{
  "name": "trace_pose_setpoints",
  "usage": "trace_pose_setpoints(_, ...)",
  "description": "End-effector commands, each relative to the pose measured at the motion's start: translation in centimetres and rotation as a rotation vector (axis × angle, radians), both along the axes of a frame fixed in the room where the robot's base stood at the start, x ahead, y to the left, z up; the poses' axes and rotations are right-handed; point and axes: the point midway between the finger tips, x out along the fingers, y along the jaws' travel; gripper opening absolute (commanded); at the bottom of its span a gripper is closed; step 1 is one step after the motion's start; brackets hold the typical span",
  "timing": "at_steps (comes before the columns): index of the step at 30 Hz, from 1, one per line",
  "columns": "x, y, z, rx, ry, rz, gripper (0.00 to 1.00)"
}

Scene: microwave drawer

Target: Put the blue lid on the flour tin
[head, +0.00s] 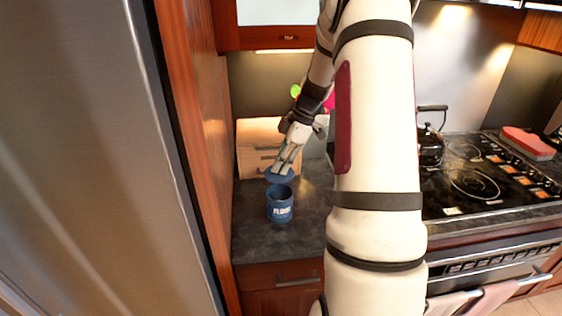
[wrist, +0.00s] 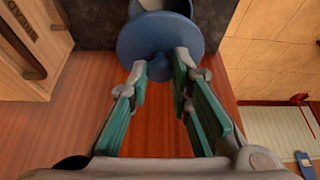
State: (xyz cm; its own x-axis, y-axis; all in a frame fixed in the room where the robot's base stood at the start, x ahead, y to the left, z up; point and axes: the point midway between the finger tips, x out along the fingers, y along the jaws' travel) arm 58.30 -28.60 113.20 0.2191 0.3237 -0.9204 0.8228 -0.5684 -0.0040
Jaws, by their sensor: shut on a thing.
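The blue flour tin (head: 280,208) stands upright on the dark counter, its white lettering facing the head camera. The round blue lid (head: 279,177) is just above and slightly behind the tin's open mouth in the head view. My gripper (head: 285,168) is shut on the lid's knob, which shows between the two fingers (wrist: 163,76) in the wrist view. There the lid (wrist: 137,43) hides much of the tin; part of the tin's pale inside (wrist: 152,4) shows past the lid's edge. The exact gap between lid and rim cannot be told.
A wooden box with dark handles (head: 255,135) stands behind the tin. A black kettle (head: 430,150) and a stove (head: 475,182) are on the right, partly behind my arm. A tall metal fridge (head: 90,160) fills the left. The counter (head: 250,235) around the tin is clear.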

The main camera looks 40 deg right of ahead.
Motion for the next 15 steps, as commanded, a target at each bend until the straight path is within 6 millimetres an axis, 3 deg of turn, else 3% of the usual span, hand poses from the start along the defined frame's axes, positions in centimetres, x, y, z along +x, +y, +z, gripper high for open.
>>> trace_pose_setpoints(15,0.0,0.0,-4.4,0.000,0.000,-0.001,0.00)
